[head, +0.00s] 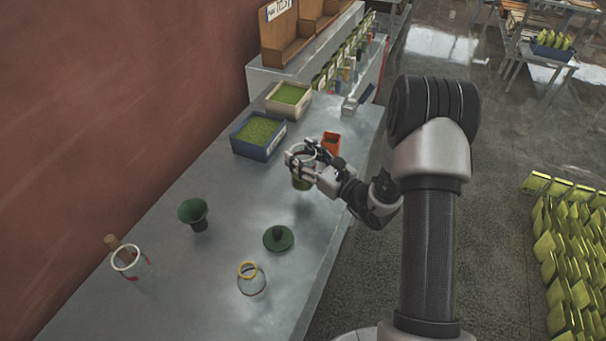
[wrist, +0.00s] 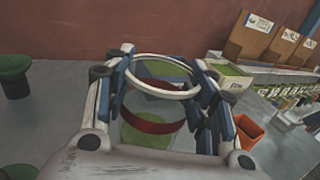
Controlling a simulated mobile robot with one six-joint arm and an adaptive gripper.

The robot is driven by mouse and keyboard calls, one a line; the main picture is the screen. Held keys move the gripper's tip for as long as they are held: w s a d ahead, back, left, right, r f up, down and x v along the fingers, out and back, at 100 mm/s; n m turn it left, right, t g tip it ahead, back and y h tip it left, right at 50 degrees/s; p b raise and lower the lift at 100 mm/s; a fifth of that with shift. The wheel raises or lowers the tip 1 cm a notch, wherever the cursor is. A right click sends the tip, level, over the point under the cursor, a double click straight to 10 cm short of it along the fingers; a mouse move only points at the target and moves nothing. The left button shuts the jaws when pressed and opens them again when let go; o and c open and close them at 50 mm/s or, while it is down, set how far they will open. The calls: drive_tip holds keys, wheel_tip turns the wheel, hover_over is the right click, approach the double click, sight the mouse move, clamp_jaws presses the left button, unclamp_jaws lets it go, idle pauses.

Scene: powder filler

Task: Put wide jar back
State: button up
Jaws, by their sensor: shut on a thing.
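My gripper (wrist: 165,100) is shut on a clear jar (wrist: 163,123) with a white rim, a red band and green powder inside. In the head view the held jar (head: 302,181) is upright at the middle of the counter, near its right side. Whether its base touches the counter is hard to tell. My gripper's fingers lie on both sides of it. A second clear jar (head: 126,262) with a white rim and red marks stands at the counter's left. A clear jar with a yellow rim (head: 250,280) stands at the front.
A dark green funnel-like cup (head: 194,214) and a green lid (head: 278,238) are on the grey counter (head: 190,290). A blue bin (head: 258,136) and a cream bin (head: 289,95), both of green powder, stand behind. An orange container (head: 331,143) is close beyond my gripper.

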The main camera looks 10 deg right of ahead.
drive_tip(key=shift+f+b, duration=0.6)
drive_tip(key=shift+f, duration=2.15)
drive_tip(key=shift+f, duration=0.15)
drive_tip(key=o, duration=1.5)
drive_tip(key=shift+o, duration=0.2)
